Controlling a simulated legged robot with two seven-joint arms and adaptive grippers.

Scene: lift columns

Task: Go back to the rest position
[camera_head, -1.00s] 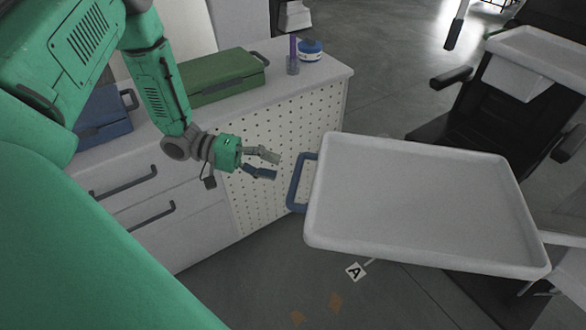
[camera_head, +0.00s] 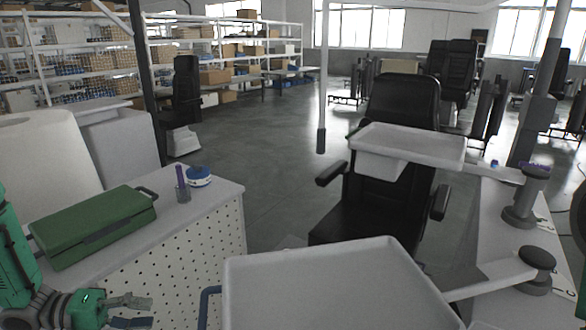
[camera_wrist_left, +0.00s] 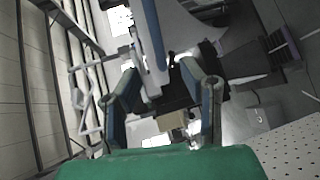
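My left gripper (camera_head: 142,311) is at the lower left of the head view, beside the dotted side of the white cabinet (camera_head: 215,248). Its two fingers are spread apart with nothing between them. In the left wrist view the fingers (camera_wrist_left: 160,82) also stand apart and empty. My green left arm comes in at the left edge.
The cabinet top holds a green case (camera_head: 95,225), a purple-topped holder (camera_head: 182,185) and a blue-white round item (camera_head: 198,177). A grey-white tray (camera_head: 320,285) is right of my left gripper. Behind stand another tray (camera_head: 410,143) and a black chair (camera_head: 385,205).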

